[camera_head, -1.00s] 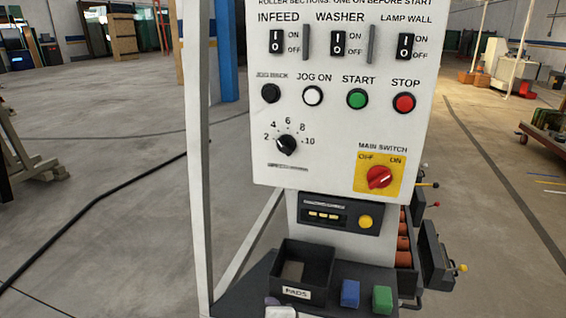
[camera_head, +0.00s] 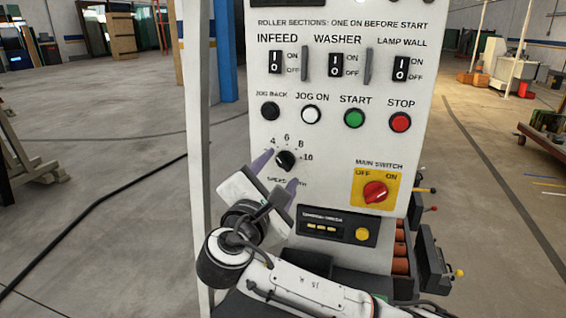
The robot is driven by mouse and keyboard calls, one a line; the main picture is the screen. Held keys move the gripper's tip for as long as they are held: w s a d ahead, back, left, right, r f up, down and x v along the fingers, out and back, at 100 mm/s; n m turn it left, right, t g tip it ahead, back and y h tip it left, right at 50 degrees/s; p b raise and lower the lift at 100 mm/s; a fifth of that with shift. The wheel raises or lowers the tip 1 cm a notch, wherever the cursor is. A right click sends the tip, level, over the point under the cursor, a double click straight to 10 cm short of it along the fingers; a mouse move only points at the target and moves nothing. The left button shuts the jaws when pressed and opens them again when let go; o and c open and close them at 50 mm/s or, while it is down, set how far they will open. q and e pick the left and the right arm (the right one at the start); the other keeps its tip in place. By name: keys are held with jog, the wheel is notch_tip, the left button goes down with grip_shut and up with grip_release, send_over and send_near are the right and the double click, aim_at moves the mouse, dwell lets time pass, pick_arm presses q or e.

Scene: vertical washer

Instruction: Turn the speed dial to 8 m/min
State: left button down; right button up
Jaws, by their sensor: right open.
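The black speed dial (camera_head: 286,161) sits at the lower left of the white control panel (camera_head: 335,115). The numbers 4, 6, 8 and 10 show around it; the 2 is hidden behind my right gripper. Where the dial's pointer stands is too small to tell. My right gripper (camera_head: 284,167) is open just below and left of the dial. One finger is at the dial's left and the other at its lower right. It appears apart from the dial, with nothing between its fingers. It partly covers the speed label. My left gripper is not in view.
Above the dial are rocker switches and the jog back (camera_head: 270,111), jog on, start (camera_head: 354,118) and stop (camera_head: 400,122) buttons. The red main switch (camera_head: 375,192) is at right. A white post (camera_head: 198,120) stands left of the panel. A display box (camera_head: 337,226) is below.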

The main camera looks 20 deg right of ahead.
aim_at(285, 163)
jog(key=shift+x, duration=1.85)
jog(key=c, duration=1.1)
jog(key=shift+o, duration=0.2)
